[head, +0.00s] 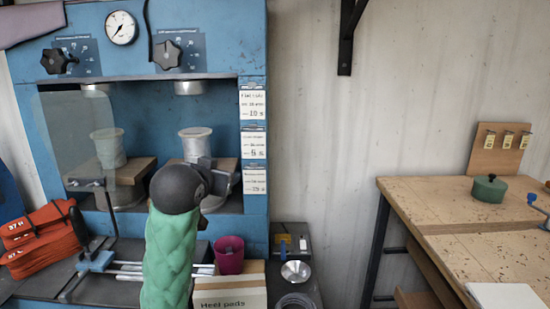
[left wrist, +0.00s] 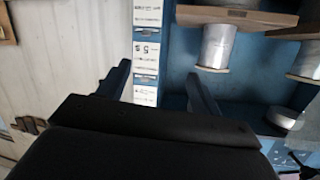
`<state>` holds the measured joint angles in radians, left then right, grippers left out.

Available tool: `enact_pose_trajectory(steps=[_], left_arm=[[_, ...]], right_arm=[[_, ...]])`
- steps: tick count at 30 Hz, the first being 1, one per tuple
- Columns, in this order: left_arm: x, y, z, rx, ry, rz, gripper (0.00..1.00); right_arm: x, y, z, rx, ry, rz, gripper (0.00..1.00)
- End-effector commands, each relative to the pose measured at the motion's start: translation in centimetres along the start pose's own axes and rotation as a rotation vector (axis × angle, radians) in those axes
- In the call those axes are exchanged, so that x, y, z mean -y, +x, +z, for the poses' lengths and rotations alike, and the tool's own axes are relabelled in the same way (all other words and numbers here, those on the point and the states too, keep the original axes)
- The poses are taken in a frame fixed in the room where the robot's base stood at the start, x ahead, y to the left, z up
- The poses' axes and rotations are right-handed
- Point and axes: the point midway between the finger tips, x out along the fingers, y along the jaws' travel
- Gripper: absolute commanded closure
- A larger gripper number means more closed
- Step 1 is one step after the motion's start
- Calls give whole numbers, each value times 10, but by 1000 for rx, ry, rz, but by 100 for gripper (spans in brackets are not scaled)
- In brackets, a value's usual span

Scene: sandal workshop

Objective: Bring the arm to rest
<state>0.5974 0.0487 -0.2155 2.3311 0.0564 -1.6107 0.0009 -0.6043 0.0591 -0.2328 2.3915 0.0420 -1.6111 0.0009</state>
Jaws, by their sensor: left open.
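My left arm rises from the bottom of the head view in a green quilted sleeve with a black round wrist joint. My left gripper (head: 222,178) is in front of the right bay of a blue press (head: 256,215), partly hidden behind the wrist joint. In the left wrist view, the two dark fingers of my left gripper (left wrist: 160,84) stand apart with nothing between them. Behind them are the press and its white paper labels (left wrist: 147,50). My right gripper is not in view.
Orange-red folded pieces (head: 42,238) lie at left. A magenta cup (head: 229,255), a "Heel pads" box (head: 230,293) and a small metal bowl (head: 295,271) stand near the arm. A wooden workbench (head: 440,204) with a green lidded pot (head: 489,188) is at right.

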Motion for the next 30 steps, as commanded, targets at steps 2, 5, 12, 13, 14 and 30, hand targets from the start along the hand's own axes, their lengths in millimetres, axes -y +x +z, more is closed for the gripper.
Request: enact_pose_trajectory(steps=[2, 5, 12, 13, 14, 30], left_arm=[[-5, 1, 31, 44, -9, 7, 35], [-11, 1, 66, 93, -19, 15, 35], [-26, -7, 151, 217, -43, 37, 35], [-29, -9, 162, 234, -46, 41, 35], [-31, -11, 172, 250, -48, 44, 35], [-77, -70, 359, 571, -105, 111, 35]], right_arm=[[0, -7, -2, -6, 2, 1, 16], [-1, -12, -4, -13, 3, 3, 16], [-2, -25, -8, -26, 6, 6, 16], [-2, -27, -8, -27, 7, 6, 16], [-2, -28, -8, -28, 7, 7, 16], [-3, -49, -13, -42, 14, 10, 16]])
